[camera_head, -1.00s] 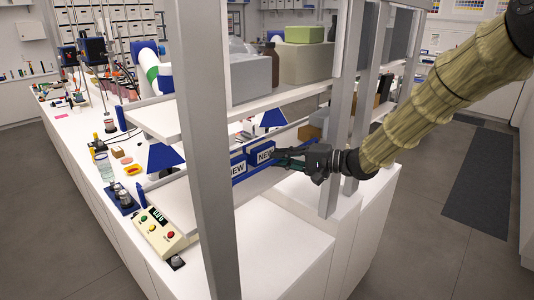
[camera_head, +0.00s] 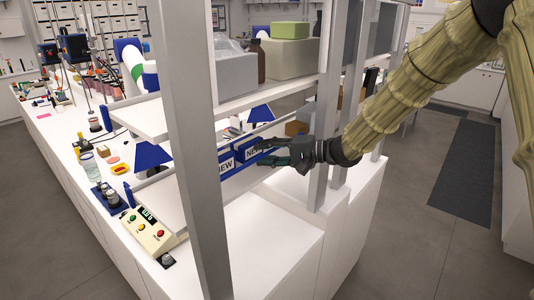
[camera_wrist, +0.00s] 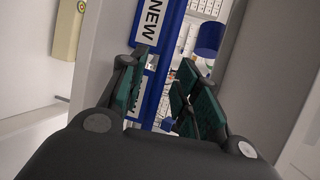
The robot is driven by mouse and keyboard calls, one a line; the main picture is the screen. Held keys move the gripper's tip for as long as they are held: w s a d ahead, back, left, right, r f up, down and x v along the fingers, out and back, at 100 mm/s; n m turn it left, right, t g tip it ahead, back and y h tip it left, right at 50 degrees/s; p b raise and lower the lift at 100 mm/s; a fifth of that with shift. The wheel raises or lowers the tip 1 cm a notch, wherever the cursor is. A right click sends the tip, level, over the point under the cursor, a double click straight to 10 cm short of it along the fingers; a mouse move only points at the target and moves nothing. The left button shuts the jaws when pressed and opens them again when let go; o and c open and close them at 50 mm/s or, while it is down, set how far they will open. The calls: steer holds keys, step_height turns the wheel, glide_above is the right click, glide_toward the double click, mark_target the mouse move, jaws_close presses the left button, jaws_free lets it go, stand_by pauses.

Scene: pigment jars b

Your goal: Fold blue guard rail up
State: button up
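A blue rail-like strip (camera_wrist: 175,38) with white NEW labels runs between my fingers in the wrist view. In the head view, blue faces with NEW labels (camera_head: 227,165) stand along the lower shelf's front, partly hidden by a grey post and my fingers. I cannot tell whether the labelled faces are the rail itself or boxes behind it. My gripper (camera_head: 262,152) is at the right-hand label. In the wrist view my gripper (camera_wrist: 158,66) is open, with one finger on each side of the blue strip. Contact cannot be told.
Grey posts (camera_head: 188,120) stand close to my gripper and forearm. The upper shelf (camera_head: 240,104) holds grey boxes and a brown bottle (camera_head: 258,62). A control box with coloured buttons (camera_head: 150,230) sits on the white bench at left. The bench's front right part (camera_head: 270,230) is clear.

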steer(key=shift+d, duration=0.1)
steer(key=v, duration=1.2)
